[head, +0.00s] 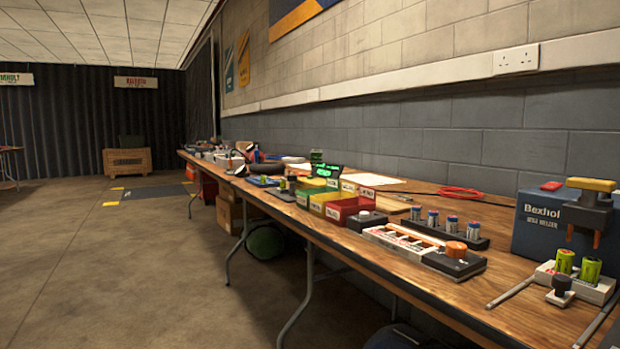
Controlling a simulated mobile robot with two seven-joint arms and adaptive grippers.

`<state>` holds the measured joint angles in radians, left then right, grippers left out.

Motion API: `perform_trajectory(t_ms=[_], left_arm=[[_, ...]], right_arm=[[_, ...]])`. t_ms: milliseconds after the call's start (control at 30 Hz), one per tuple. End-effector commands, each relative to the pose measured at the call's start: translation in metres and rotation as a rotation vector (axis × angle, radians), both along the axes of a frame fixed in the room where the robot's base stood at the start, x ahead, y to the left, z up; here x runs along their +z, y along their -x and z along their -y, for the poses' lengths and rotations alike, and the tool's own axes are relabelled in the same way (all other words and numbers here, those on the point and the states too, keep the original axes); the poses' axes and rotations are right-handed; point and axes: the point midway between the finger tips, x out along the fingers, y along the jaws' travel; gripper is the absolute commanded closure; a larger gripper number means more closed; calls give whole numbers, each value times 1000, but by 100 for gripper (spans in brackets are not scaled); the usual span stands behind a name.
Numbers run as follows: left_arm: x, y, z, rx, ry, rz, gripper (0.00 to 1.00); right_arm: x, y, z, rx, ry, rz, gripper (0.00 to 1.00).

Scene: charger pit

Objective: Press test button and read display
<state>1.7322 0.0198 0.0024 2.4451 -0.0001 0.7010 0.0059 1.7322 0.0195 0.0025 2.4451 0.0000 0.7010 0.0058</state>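A small display (328,171) with lit green characters stands on the long wooden workbench (410,262), behind the bins. The characters are too small to read. A small grey box with a dark round top (367,221) sits beside the red bin; it looks like a push button, but I cannot tell if it is the test button. Neither of my grippers shows in this view.
Green, yellow and red bins (350,206) stand in a row. A black rack of several batteries (440,230) and a blue Bexhol machine (545,224) are at right. Two green cells (591,269) stand in a pale holder. The floor (130,255) at left is open.

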Motion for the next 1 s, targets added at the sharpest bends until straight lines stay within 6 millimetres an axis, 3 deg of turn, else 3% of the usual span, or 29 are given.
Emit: perform_trajectory(t_ms=[133, 333, 1000], left_arm=[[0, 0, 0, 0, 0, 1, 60], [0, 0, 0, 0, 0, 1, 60], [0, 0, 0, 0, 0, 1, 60]], right_arm=[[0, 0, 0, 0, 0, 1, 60], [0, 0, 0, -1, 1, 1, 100], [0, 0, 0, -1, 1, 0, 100]])
